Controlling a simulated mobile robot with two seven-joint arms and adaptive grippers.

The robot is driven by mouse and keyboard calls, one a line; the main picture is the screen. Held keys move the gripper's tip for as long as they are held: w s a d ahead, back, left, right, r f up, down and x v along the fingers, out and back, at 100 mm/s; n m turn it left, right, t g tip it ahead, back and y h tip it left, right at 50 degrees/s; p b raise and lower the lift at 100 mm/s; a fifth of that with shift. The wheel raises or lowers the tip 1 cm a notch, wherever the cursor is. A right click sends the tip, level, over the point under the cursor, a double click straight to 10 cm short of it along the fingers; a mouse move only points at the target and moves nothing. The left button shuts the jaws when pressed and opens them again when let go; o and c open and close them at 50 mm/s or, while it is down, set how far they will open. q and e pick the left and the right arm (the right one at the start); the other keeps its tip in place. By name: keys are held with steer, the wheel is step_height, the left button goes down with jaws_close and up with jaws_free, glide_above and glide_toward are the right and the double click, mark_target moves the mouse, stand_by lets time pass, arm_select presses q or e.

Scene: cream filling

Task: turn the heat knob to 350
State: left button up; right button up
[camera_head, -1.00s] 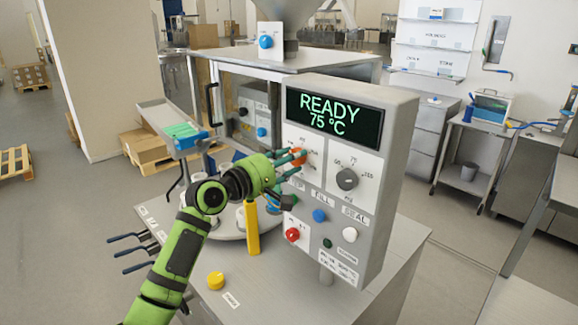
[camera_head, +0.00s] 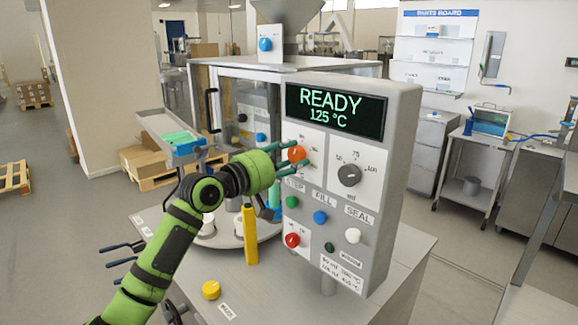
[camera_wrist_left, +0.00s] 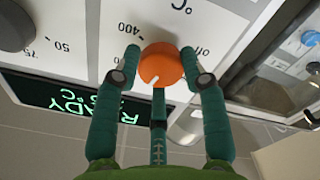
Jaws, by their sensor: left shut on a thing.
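The orange heat knob (camera_head: 297,153) is on the upper left of the control panel (camera_head: 402,130). In the left wrist view the knob (camera_wrist_left: 161,65) sits between the teal fingers of my left gripper (camera_wrist_left: 161,68), which is shut on it. A pale pointer mark shows on the knob's face, and the dial reads 400 and "off" on its two sides. In the head view my left gripper (camera_head: 290,163) reaches the panel from the left and partly covers the dial. The display (camera_head: 335,110) reads READY and 125 °C. My right gripper is not in view.
A grey ml knob (camera_head: 349,175) is right of the heat knob. A yellow button (camera_head: 211,290) is on the table.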

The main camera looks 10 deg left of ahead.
arm_select(q)
steer(key=m+b, duration=0.1)
steer(key=m, duration=0.1)
steer(key=f+m+b, duration=0.1)
steer(key=m, duration=0.1)
steer(key=shift+d+m, duration=0.15)
steer(key=shift+m, duration=0.15)
steer(key=shift+f+m+b, duration=0.15)
steer(key=shift+m+b, duration=0.5)
steer(key=shift+m, duration=1.55)
steer(key=o, duration=1.1)
steer(key=shift+o, duration=0.2)
steer(key=shift+w+r, duration=0.1)
steer(key=shift+r, duration=0.2)
steer(key=shift+a, duration=0.2)
steer(key=v, duration=1.2)
